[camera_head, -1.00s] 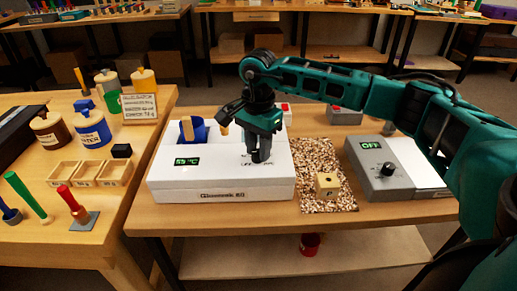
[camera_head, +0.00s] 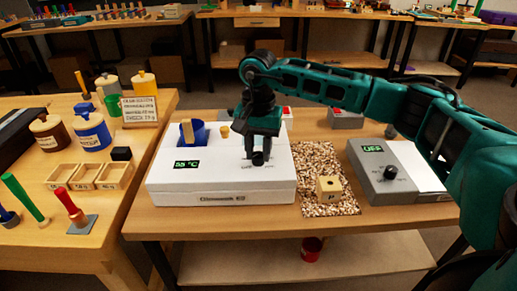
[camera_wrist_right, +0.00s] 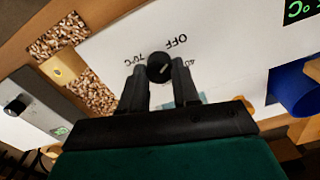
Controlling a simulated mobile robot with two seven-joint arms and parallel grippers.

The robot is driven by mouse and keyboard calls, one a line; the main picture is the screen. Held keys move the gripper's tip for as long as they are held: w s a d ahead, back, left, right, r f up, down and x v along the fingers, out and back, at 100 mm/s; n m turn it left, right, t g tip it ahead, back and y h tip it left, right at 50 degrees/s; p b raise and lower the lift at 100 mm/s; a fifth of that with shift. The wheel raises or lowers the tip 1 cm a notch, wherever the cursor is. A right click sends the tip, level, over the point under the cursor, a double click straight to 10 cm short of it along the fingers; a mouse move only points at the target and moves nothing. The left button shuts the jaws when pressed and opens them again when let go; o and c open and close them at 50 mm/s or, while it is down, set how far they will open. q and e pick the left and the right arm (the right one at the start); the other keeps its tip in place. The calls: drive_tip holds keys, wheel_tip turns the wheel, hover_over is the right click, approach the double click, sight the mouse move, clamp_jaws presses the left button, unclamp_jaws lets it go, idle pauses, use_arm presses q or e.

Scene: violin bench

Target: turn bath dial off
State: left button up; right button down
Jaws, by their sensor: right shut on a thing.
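The bath is a white box (camera_head: 221,182) on the middle table, with a green display (camera_head: 186,164) that seems to read 55 °C. Its black dial (camera_wrist_right: 159,68) shows in the right wrist view, with OFF, 40 and 70°C printed around it. A pale line on the dial slants; I cannot tell exactly which mark it points to. My right gripper (camera_head: 258,158) is above the box top, pointing down. In the wrist view its two fingers (camera_wrist_right: 160,82) are on either side of the dial, shut on it. In the head view the gripper hides most of the dial. My left gripper is out of view.
A blue holder (camera_head: 193,132) with a wooden piece is in the bath's back left. A chip-covered mat (camera_head: 318,160) with a wooden block (camera_head: 329,189) lies right of the bath. Beyond it is a grey box (camera_head: 372,175) with its own knob and an OFF display.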

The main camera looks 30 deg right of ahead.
sight(258, 154)
drive_tip(key=c, duration=0.8)
unclamp_jaws()
wheel_tip(258, 154, up, 13)
drive_tip(key=shift+p, duration=0.45)
